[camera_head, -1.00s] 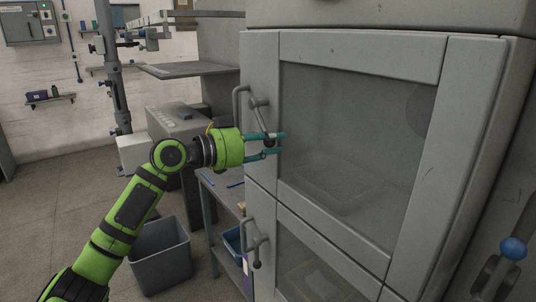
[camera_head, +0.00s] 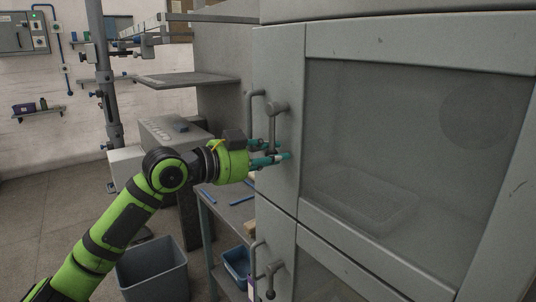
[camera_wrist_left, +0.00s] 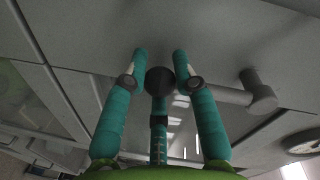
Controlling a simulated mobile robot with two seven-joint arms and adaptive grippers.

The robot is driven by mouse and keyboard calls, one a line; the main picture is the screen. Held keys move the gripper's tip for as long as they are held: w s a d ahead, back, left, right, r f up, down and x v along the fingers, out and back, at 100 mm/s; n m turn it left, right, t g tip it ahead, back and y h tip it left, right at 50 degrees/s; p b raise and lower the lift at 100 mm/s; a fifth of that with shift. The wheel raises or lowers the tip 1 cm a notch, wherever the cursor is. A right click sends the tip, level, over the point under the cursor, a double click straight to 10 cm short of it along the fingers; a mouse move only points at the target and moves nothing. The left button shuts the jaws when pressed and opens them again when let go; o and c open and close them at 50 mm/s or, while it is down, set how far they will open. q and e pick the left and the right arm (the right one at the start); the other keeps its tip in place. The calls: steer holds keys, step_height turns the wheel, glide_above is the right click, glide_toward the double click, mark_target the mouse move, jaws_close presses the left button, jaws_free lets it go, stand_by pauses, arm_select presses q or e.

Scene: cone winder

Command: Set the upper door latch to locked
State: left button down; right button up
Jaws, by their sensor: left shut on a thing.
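The upper door latch (camera_head: 271,125) is a grey lever on the left edge of the upper cabinet door (camera_head: 283,190). It hangs down from its pivot, its lower end between my fingers. My left gripper (camera_head: 279,151), green with teal fingers, is shut on this lower end. In the left wrist view, the dark round end of the latch (camera_wrist_left: 160,81) sits between the two side fingers of the left gripper (camera_wrist_left: 160,58), and its bar runs right to the pivot. The fingers partly hide the lever's end in the head view. My right gripper is not in view.
A pull handle (camera_head: 250,105) stands just left of the latch. The lower door has its own hanging latch (camera_head: 271,281). A side table (camera_head: 234,216) with a blue bin (camera_head: 236,264) and a grey waste bin (camera_head: 153,272) stand left of the cabinet.

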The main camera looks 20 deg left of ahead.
arm_select(q)
steer(key=shift+m, duration=0.3)
steer(key=shift+w, duration=0.1)
steer(key=c, duration=0.9)
jaws_free()
steer(key=shift+a, duration=0.1)
steer(key=shift+c, duration=0.2)
steer(key=v, duration=1.2)
